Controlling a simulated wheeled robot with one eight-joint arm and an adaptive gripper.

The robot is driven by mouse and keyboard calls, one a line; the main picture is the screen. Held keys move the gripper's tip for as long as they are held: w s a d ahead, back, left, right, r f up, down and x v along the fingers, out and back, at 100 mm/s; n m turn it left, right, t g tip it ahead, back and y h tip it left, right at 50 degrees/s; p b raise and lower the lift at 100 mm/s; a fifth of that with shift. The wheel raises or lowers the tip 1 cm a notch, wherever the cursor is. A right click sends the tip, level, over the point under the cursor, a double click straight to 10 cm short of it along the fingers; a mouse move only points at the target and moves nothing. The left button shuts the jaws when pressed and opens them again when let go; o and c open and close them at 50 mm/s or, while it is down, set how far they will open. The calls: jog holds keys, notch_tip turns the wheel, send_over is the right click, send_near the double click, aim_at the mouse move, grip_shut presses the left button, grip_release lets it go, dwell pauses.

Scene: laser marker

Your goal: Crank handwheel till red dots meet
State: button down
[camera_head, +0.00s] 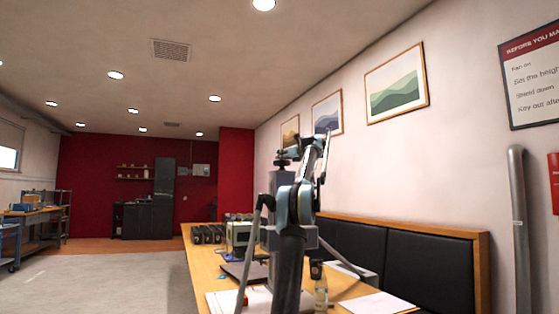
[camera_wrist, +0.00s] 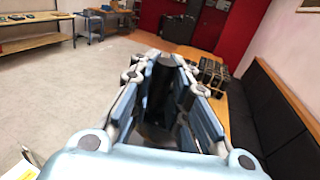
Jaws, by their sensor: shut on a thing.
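My gripper (camera_wrist: 166,66) reaches forward in the wrist view, its two blue-grey fingers closed around a dark, round-topped upright piece (camera_wrist: 164,72), which looks like the handwheel's crank handle. Most of that piece is hidden between the fingers. In the head view my gripper (camera_head: 286,158) is small and dark, at the top of the grey column (camera_head: 281,182) of the laser marker. My arm covers much of the machine, and the handwheel's rim cannot be made out. No red dots can be seen in either view.
The machine stands on a long wooden table (camera_head: 199,262) with a laptop (camera_head: 243,271), a bottle (camera_head: 321,293), papers (camera_head: 378,304) and a row of black boxes (camera_head: 207,234). A black padded bench back (camera_head: 430,262) runs along the right. Open floor (camera_head: 110,280) lies to the left.

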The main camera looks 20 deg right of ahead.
jog(key=shift+d+y, duration=0.1)
jog(key=shift+y, duration=0.2)
dwell(0.4)
jog(key=c, duration=1.5)
grip_release()
jog(key=shift+c, duration=0.2)
jog(key=v, duration=1.2)
jog(key=shift+r, duration=0.1)
